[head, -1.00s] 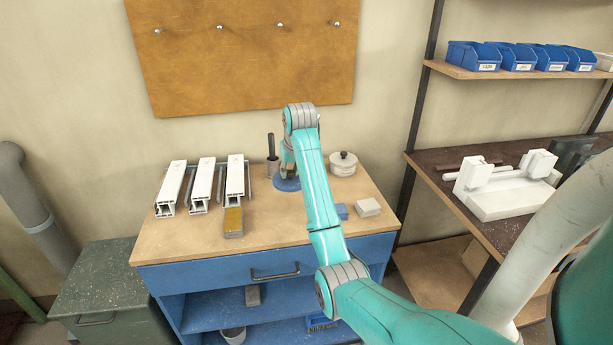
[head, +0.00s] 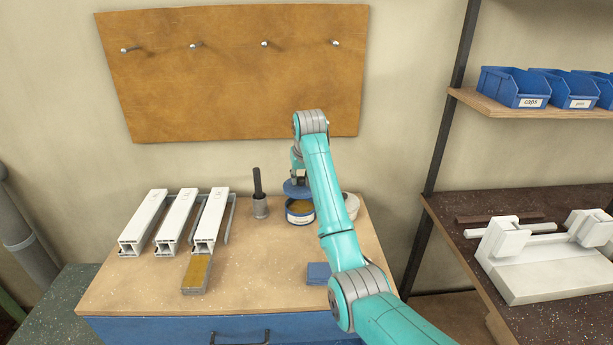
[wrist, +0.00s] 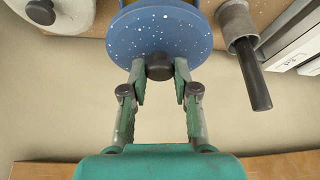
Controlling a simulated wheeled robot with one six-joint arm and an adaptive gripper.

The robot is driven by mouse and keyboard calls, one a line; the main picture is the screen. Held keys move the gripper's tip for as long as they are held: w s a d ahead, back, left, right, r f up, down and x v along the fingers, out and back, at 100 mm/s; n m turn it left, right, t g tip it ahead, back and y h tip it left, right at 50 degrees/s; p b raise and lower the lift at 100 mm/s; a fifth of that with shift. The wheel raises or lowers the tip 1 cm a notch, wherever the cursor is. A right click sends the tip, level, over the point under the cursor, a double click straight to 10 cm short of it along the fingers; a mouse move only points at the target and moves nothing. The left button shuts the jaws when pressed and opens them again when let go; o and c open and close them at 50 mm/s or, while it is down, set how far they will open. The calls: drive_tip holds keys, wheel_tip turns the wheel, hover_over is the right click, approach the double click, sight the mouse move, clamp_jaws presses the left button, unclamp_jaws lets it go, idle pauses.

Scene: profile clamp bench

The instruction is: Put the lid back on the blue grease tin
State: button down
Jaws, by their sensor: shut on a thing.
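The blue lid (wrist: 166,30), speckled white with a dark knob (wrist: 159,67), fills the top of the wrist view. My gripper (wrist: 160,72) is shut on the knob. In the head view the lid (head: 292,189) is held tilted just above and slightly left of the grease tin (head: 300,212). The tin stands open on the bench, with a blue and white side and yellow-brown grease showing inside. A gap shows between lid and tin at the front. My arm hides part of the tin's right side, and my gripper (head: 297,177) is small here.
A cup with a dark handle (head: 260,207) stands just left of the tin. A pale round tin (head: 351,206) stands close on the right, partly behind my arm. White profiles (head: 178,222), a yellow-topped block (head: 196,274) and a blue block (head: 318,273) lie on the bench (head: 250,285).

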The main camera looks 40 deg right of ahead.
sight(301, 188)
drive_tip(key=shift+a+f, duration=0.1)
drive_tip(key=shift+f, duration=2.7)
drive_tip(key=shift+f, duration=0.15)
drive_tip(key=shift+c, duration=1.5)
unclamp_jaws()
drive_tip(key=shift+r, duration=3.55)
clamp_jaws()
